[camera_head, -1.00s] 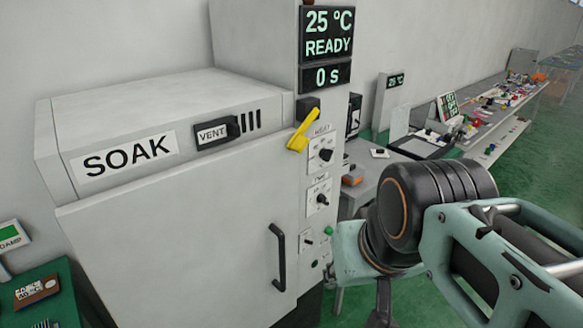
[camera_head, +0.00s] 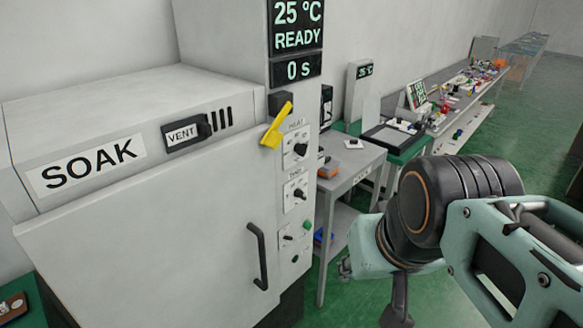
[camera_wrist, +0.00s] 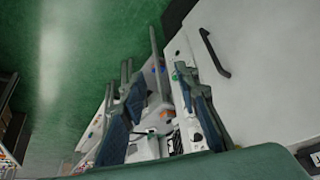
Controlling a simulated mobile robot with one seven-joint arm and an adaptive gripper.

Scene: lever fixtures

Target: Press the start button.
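The control panel is on the right front edge of the SOAK cabinet (camera_head: 140,235). Low on it is a green button (camera_head: 307,224), with a second green round part (camera_head: 295,258) below. Their labels are too small to read, so I cannot tell which one is the start button. My gripper (camera_wrist: 155,70) shows in the wrist view with its two dark fingers spread apart and nothing between them. In the head view my arm is right of the panel, clear of it; the fingers are mostly hidden there.
A yellow lever (camera_head: 277,125) juts from the panel above two knobs (camera_head: 300,149). The display (camera_head: 296,40) reads 25 °C, READY, 0 s. A black door handle (camera_head: 259,256) sticks out left of the panel. A grey side table (camera_head: 350,175) stands behind; green floor is open at right.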

